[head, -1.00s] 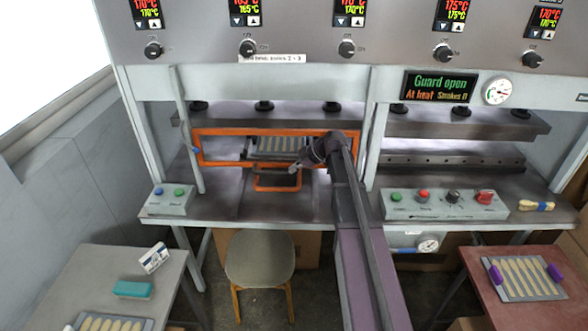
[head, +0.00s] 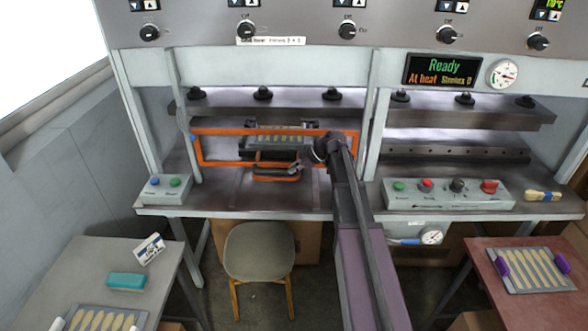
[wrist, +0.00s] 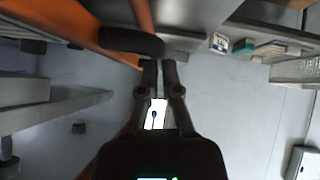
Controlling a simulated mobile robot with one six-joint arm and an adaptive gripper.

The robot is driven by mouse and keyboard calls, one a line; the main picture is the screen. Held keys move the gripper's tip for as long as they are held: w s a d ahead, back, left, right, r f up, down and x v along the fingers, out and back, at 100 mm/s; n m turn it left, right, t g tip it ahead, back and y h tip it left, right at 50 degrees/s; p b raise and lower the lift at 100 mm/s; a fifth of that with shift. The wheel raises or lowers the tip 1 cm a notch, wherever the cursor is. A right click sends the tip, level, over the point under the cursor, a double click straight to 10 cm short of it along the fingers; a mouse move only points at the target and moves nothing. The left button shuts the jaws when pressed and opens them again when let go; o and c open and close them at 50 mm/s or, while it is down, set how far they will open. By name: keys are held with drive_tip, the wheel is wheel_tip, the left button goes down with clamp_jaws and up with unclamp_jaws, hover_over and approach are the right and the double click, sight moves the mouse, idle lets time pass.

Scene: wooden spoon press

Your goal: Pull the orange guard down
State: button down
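The orange guard (head: 198,150) is a rectangular frame across the front of the left press opening in the head view. A loop-shaped orange handle with a dark grip bar (head: 277,173) is at its lower middle. My gripper (head: 295,167) is at the right end of this handle. In the wrist view the dark grip bar (wrist: 130,41) lies just beyond the fingertips of my gripper (wrist: 160,64), with the orange guard (wrist: 70,32) behind it. The fingers are nearly together with nothing visible between them. Contact with the bar is unclear.
The display (head: 442,70) reads "Ready" and "At heat". A button box (head: 165,188) stands left of the opening, and a control box (head: 447,194) right. Side tables (head: 75,265) hold spoon trays.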

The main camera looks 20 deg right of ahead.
idle(0.3)
drive_tip(key=a+r+p+v, duration=0.2)
drive_tip(key=p+v, duration=0.9)
drive_tip(key=v, duration=0.2)
idle(0.4)
drive_tip(key=shift+w+f, duration=0.1)
drive_tip(key=shift+a, duration=0.1)
idle(0.4)
drive_tip(key=s+a+f+m+g+h, duration=0.1)
drive_tip(key=s+a+f+m+h, duration=0.1)
drive_tip(key=s+a+m, duration=0.2)
drive_tip(key=s+a+f+m+g+h, duration=0.2)
drive_tip(key=s+m, duration=0.4)
drive_tip(key=s, duration=0.5)
drive_tip(key=s+a+f+m+g+h, duration=0.1)
drive_tip(key=s+a+m+h, duration=0.3)
drive_tip(key=s+a, duration=0.3)
drive_tip(key=shift+s+f+m, duration=0.15)
drive_tip(key=shift+f+m, duration=0.25)
drive_tip(key=shift+m, duration=0.3)
